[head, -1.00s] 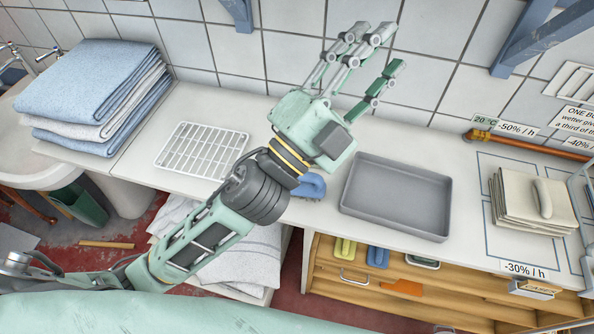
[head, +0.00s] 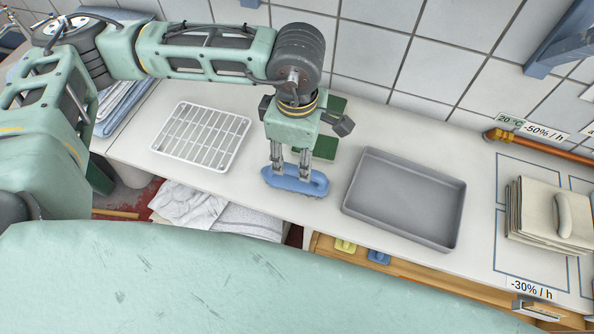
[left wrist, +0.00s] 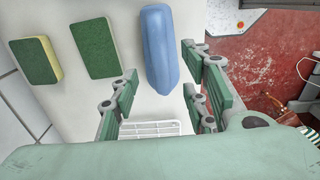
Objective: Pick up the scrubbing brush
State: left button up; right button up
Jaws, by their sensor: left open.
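The blue scrubbing brush (head: 296,186) lies on the white counter, between the wire rack and the grey tray. My left gripper (head: 290,171) points down at it, its fingers covering part of the brush. In the left wrist view the brush (left wrist: 159,50) lies lengthwise beyond the gap between the spread fingers of my left gripper (left wrist: 164,88). The gripper is open and empty. I cannot tell whether a finger touches the brush. My right gripper is not in view.
Two green-topped sponges (left wrist: 96,48) (left wrist: 36,60) lie beside the brush. The white wire rack (head: 202,136) is to the left and the grey tray (head: 405,197) close to the right. Folded cloths (head: 553,214) lie farther right. The tiled wall is behind.

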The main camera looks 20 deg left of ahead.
aim_at(298, 170)
pick_arm(q)
jog(key=shift+s+d+f+p, duration=0.15)
jog(key=shift+f+p, duration=0.25)
jog(key=shift+f, duration=0.5)
jog(key=f+p, duration=0.1)
jog(key=f, duration=0.1)
jog(key=f+p, duration=0.1)
jog(key=f, duration=0.1)
jog(key=shift+w+f+p, duration=0.2)
jog(key=shift+f+p, duration=0.1)
jog(key=shift+f, duration=0.3)
jog(key=shift+c, duration=0.4)
jog(key=shift+d, duration=0.1)
grip_shut()
